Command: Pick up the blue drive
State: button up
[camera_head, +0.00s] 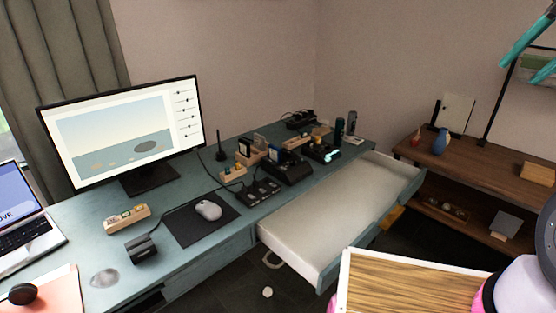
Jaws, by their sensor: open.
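A small blue item (266,144), which may be the blue drive, stands among dark gadgets at the back of the teal desk (185,262). It is too small to identify surely, and its neighbours partly hide it. My gripper (517,73) appears at the upper right as two teal fingers, cut off by the picture edge. The fingers are apart with nothing between them. They are far to the right of the blue item and appear in front of the shelf.
An open, empty-looking drawer (335,225) juts from the desk. A monitor (125,130), mouse (208,210) and laptop (28,225) occupy the desk's left and middle. A brown shelf (480,165) stands right. A wood-topped, white-edged surface (410,285) is at the lower right.

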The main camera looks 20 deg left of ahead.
aim_at(275, 152)
jog(key=j+u, duration=0.25)
jog(key=j, duration=0.4)
jog(key=i+j+u, duration=0.1)
jog(key=j+u, duration=0.15)
jog(key=j, duration=0.4)
